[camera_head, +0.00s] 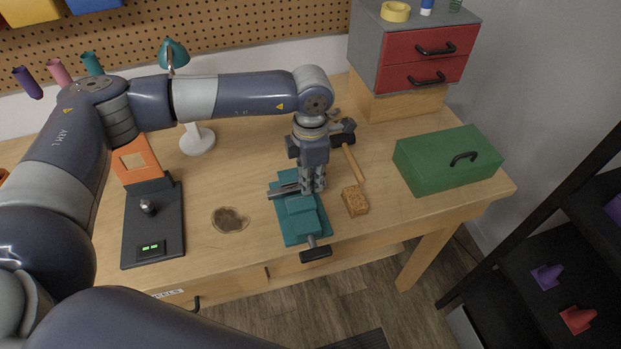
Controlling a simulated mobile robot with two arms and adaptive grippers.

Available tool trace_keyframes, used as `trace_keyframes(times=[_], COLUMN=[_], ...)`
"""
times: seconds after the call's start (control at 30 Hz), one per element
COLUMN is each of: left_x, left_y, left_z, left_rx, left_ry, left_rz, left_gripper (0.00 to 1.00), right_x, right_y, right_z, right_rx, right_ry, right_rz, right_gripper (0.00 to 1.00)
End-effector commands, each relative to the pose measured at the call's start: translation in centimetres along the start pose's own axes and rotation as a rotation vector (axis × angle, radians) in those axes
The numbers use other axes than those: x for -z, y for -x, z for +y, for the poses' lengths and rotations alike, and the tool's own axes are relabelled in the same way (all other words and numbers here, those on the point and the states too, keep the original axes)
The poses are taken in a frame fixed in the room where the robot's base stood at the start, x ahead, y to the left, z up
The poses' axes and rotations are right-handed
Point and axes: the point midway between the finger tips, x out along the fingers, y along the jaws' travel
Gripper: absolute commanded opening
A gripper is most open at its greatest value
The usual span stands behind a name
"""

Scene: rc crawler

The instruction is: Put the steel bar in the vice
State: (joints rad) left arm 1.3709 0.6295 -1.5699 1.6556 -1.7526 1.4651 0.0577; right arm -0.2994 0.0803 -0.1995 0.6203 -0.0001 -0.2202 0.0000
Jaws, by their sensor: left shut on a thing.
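The teal vice (299,222) stands near the front edge of the workbench, with its dark handle towards me. My left gripper (313,187) points down at the back of the vice, over its jaws. It is shut on a grey piece that looks like the steel bar (284,190), which sticks out to the left at jaw height. The fingers hide part of the bar and the jaws, so I cannot tell whether the bar sits between the jaws or just above them. My right gripper is not in view.
A wooden block (355,200) and a hammer (352,163) lie close to the right of the vice. A green toolbox (445,160) stands further right. A black device with a green display (153,225) is at left.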

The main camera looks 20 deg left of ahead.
Motion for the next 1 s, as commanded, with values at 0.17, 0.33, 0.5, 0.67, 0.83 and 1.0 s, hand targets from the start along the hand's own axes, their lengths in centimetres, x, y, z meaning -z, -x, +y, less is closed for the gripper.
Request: trace_keyframes(times=[0.17, 0.33, 0.5, 0.67, 0.83, 1.0], left_x=[0.1, 0.2, 0.2, 0.2, 0.2, -0.1], left_y=[-0.4, -0.5, -0.6, -0.5, 0.3, 2.2], left_z=[-0.1, -0.2, -0.2, -0.2, -0.1, 0.1], left_rx=[0.004, 0.005, 0.005, 0.004, 0.004, -0.001], left_ry=[-0.001, -0.001, -0.001, -0.001, -0.001, 0.000], left_rz=[0.004, 0.006, 0.006, 0.006, 0.006, -0.002], left_gripper=[0.23, 0.34, 0.34, 0.34, 0.34, 0.34], right_x=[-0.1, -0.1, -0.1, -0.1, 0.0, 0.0], right_y=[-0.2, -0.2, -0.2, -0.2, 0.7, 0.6], right_z=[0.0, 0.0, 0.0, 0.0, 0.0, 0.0], right_rx=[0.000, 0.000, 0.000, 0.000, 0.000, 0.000], right_ry=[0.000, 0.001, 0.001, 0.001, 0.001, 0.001], right_rz=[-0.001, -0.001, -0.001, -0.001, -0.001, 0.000], right_gripper=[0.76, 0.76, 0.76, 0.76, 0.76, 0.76])
